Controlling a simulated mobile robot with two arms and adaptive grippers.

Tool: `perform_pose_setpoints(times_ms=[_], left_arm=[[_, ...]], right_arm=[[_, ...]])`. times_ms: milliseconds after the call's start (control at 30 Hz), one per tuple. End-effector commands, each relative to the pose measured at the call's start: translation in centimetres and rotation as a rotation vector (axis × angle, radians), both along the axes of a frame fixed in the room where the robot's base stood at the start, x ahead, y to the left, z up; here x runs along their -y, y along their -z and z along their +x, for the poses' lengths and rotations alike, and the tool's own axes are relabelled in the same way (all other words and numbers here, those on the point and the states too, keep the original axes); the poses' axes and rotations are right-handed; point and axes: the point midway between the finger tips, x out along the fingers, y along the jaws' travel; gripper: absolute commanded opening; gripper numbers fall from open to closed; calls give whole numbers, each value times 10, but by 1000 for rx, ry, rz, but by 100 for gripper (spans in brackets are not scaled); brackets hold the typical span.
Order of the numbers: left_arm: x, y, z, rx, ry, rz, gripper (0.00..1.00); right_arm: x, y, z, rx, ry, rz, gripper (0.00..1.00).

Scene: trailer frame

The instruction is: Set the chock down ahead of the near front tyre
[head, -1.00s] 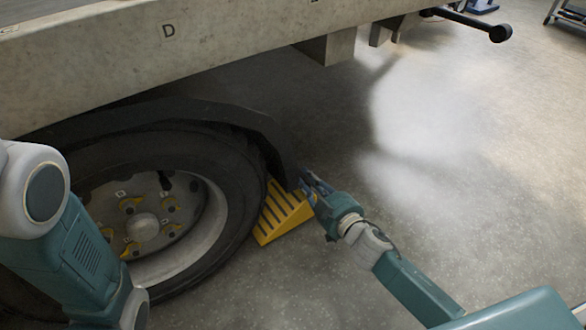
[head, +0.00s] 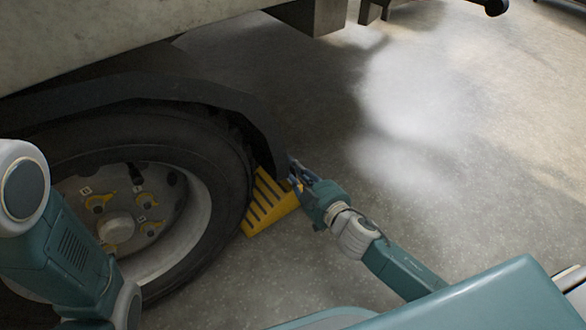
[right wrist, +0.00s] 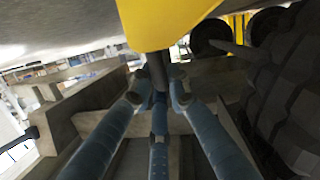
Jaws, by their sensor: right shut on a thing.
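The yellow chock (head: 268,204) with dark slots is at the right side of the near front tyre (head: 215,225) in the head view, its slotted face toward the tread. It is close to the tyre; I cannot tell whether they touch or whether its base rests on the floor. My right gripper (head: 297,178) is shut on the chock at its right end. In the right wrist view the chock (right wrist: 168,22) fills the top middle above the fingers, and the dark tread (right wrist: 290,90) is at the right. My left arm shows at the left of the head view, but its gripper does not.
A dark mudguard (head: 200,93) arches over the tyre and comes down close to the chock and my right gripper. The trailer's pale side (head: 110,40) runs above. The concrete floor (head: 480,180) to the right is clear.

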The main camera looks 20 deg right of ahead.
Motion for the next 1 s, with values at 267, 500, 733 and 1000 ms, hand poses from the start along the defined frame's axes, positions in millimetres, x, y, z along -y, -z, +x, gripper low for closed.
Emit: perform_pose_setpoints(times_ms=[267, 500, 733, 1000], left_arm=[[0, 0, 1, -1, -1, 0, 40], [0, -3, 1, 0, -1, 0, 40], [0, -21, 1, 0, -1, 0, 40], [0, -45, 0, 1, -1, -1, 40]], right_arm=[[0, 1, 0, 0, 0, 0, 35], [0, -1, -2, 0, 0, 1, 35], [8, -9, -34, -5, 3, 2, 35], [21, -19, -87, -4, 4, 3, 35]])
